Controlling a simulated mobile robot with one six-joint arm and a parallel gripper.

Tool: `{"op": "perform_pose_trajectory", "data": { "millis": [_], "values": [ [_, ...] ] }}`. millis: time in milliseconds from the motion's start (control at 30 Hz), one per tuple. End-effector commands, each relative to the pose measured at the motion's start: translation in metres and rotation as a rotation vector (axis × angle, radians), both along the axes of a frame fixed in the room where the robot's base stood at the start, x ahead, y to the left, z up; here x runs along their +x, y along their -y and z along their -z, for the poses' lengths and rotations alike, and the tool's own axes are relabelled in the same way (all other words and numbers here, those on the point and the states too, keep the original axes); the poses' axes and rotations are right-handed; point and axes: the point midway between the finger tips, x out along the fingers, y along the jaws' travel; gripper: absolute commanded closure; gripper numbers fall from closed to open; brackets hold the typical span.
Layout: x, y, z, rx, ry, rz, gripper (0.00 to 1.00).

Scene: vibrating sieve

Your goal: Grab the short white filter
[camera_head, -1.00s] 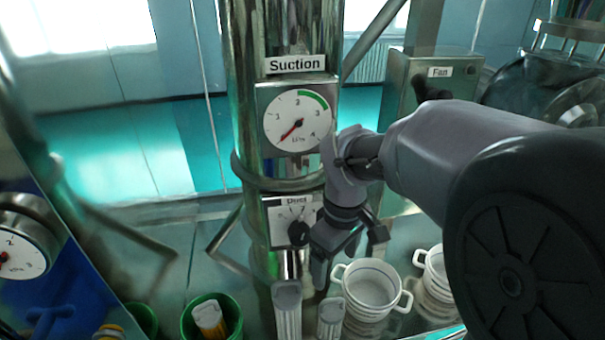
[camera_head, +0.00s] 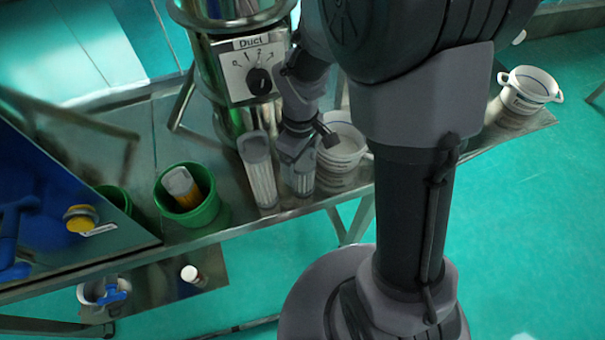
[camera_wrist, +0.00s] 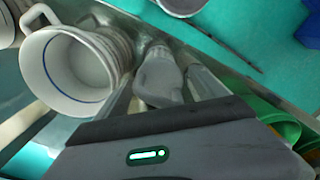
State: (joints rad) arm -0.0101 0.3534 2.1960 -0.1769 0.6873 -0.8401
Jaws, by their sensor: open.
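The short white filter (camera_head: 300,183) stands upright on the metal bench, with its upper part hidden by my gripper. It also shows in the wrist view as a grey-topped piece (camera_wrist: 160,78) beside a white cup. My gripper (camera_head: 309,150) is open, right above or around the top of the short filter; I cannot tell whether it touches it. A taller white filter (camera_head: 260,172) with a grey cap stands just to the left.
A white two-handled cup (camera_head: 342,145) stands close on the right, and another (camera_head: 527,90) near the bench's right end. A green bin (camera_head: 200,212) is to the left. The steel column with the Duct dial (camera_head: 252,68) rises behind.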

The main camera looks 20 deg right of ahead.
Motion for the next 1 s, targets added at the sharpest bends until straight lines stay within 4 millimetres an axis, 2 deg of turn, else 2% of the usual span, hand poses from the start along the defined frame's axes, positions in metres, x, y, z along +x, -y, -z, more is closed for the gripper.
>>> {"op": "perform_pose_trajectory", "data": {
  "millis": [167, 567, 867, 1000],
  "values": [
    [0.0001, 0.0001, -0.0010, 0.000, 0.000, 0.000, 0.22],
    [0.0001, 0.0001, -0.0012, 0.000, 0.000, 0.000, 1.00],
    [0.0004, -0.0002, -0.0020, 0.000, 0.000, 0.000, 1.00],
    [0.0034, -0.0039, -0.0099, 0.000, 0.000, 0.001, 1.00]
  ]
}}
